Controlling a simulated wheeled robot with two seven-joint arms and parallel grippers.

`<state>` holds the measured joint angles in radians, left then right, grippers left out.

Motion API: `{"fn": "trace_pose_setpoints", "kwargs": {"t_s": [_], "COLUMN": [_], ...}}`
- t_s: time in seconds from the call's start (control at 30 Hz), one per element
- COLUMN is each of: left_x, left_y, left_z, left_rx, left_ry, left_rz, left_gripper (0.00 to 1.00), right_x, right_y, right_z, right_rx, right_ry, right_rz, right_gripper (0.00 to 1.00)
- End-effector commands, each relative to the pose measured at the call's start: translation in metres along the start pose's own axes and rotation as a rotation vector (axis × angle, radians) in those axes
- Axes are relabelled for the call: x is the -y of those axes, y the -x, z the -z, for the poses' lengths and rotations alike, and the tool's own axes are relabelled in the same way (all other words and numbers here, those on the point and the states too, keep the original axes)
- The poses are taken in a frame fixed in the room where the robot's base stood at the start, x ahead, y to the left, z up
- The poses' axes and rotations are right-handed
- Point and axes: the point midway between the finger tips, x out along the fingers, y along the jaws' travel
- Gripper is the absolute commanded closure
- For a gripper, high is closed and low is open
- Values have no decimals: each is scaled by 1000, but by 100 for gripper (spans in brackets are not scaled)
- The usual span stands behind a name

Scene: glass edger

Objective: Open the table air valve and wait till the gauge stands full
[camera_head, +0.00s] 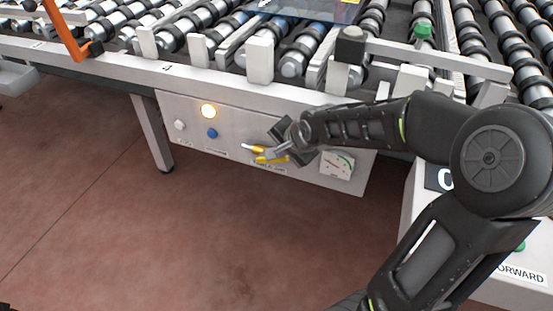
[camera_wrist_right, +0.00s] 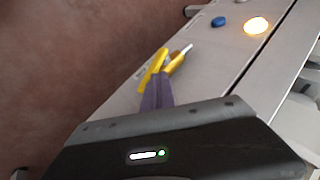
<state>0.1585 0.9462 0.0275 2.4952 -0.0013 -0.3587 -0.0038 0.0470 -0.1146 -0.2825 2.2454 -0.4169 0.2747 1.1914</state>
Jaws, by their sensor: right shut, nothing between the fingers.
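The table air valve shows on the grey front panel in the head view. Its yellow lever (camera_head: 270,160) sits just below the brass and silver valve body (camera_head: 254,148). In the right wrist view the yellow lever (camera_wrist_right: 152,70) is beside the brass body (camera_wrist_right: 177,61). My right gripper (camera_head: 274,153) is shut and empty, its fingertips (camera_wrist_right: 160,80) close against the lever; I cannot tell whether they touch it. The white gauge (camera_head: 337,165) with a green band is to the right of the gripper; its needle is too small to read surely. My left gripper is not in view.
The panel (camera_head: 235,135) also carries a lit yellow lamp (camera_head: 208,111), a blue button (camera_head: 212,133) and a pale button (camera_head: 180,125). The roller table (camera_head: 200,80) overhangs it. An orange handle (camera_head: 63,33) is at upper left. The floor in front is clear.

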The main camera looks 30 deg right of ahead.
Motion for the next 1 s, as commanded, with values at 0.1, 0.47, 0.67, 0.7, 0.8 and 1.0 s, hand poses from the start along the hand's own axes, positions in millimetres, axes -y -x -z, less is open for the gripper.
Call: {"fn": "trace_pose_setpoints", "kwargs": {"t_s": [0.1,0.47,0.67,0.7,0.8,1.0], "left_x": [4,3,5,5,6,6], "left_y": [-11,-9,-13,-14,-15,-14], "left_z": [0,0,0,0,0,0], "left_rx": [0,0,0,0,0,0], "left_ry": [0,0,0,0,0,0], "left_rz": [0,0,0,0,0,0], "left_gripper": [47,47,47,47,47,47], "right_x": [-10,-6,-3,-2,-1,1], "right_y": [-6,-6,-13,-14,-16,-16], "right_z": [0,-1,-5,-6,-7,-7], "right_rx": [0,2,2,2,2,2], "right_ry": [0,3,4,4,3,3], "right_rz": [-4,-6,-6,-7,-7,-6], "right_gripper": [100,100,100,100,100,100]}}
